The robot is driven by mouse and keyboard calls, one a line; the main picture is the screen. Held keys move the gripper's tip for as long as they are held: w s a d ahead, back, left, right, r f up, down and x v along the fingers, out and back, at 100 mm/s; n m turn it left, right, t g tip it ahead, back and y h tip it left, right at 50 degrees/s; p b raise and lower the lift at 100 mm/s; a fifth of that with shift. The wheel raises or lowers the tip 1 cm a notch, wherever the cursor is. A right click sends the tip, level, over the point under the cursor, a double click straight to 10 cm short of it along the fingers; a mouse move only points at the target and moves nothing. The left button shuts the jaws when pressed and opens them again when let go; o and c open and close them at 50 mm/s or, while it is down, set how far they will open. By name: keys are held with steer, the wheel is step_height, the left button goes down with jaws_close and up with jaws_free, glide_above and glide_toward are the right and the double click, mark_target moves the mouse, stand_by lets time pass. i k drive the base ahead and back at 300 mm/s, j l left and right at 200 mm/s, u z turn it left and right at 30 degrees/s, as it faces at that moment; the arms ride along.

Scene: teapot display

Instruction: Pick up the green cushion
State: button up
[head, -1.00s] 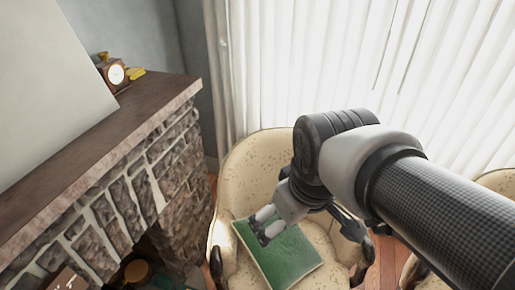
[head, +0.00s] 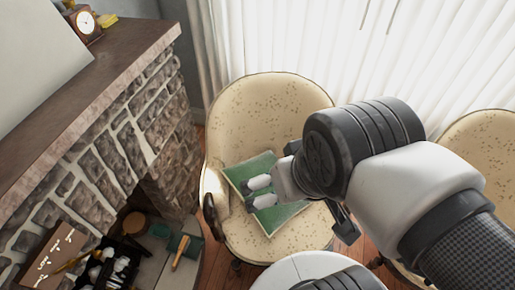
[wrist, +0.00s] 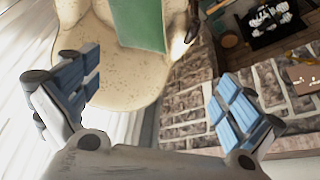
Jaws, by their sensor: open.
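The green cushion (head: 285,216) with a pale edge lies on the seat of a cream spotted armchair (head: 262,110). In the head view my gripper (head: 261,192) overlaps the cushion, with its two fingers apart and pointing left. In the wrist view the cushion (wrist: 138,22) shows at the top, cut off by the frame, beyond the open fingers. My gripper (wrist: 160,95) is empty there, with blue pads spread wide. The cushion's right part is hidden behind my gripper in the head view.
A stone fireplace (head: 120,150) with a dark mantel (head: 95,75) stands at left. A clock (head: 86,22) sits on the mantel. Several items lie by the hearth, including a black tray (head: 105,262). A second armchair (head: 487,150) is at right. White curtains (head: 290,40) hang behind.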

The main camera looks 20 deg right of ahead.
mark_target(271, 219)
steer(key=j+z, duration=0.75)
steer(key=j, duration=0.25)
steer(key=j+z, duration=0.4)
steer(key=j, duration=0.1)
